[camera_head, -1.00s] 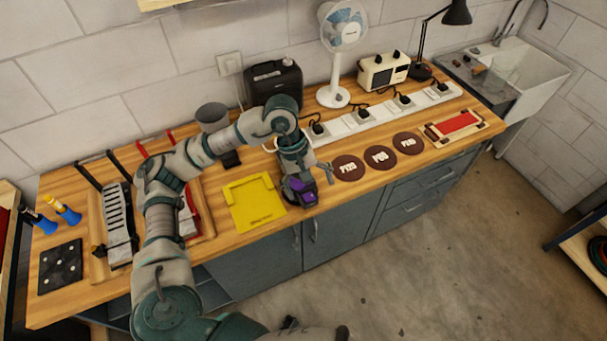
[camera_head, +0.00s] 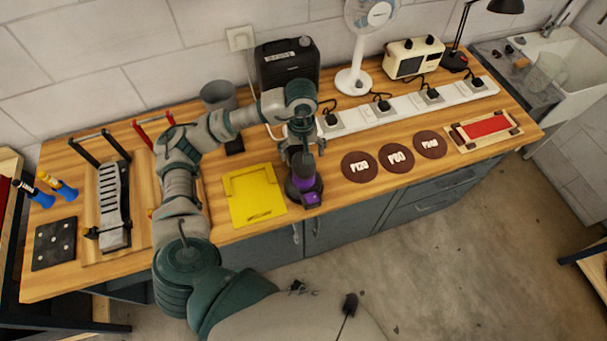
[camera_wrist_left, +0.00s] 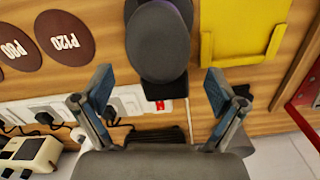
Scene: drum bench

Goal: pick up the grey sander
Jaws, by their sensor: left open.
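The grey sander (camera_head: 306,188), dark grey with purple parts, stands near the front edge of the bench, right of the yellow holder (camera_head: 255,194). In the left wrist view its dark rounded top (camera_wrist_left: 158,42) is close below the jaws. My left gripper (camera_head: 302,152) is open and points down just above and behind the sander. The sander's lower part is partly hidden. My right gripper is not in view.
Several brown sanding discs (camera_head: 397,158) lie right of the sander. Behind are a white power strip (camera_head: 360,116) with plugs and cords, a fan (camera_head: 355,82), a radio (camera_head: 413,58) and a black case (camera_head: 287,65). A grey cup (camera_head: 218,95) stands behind my arm.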

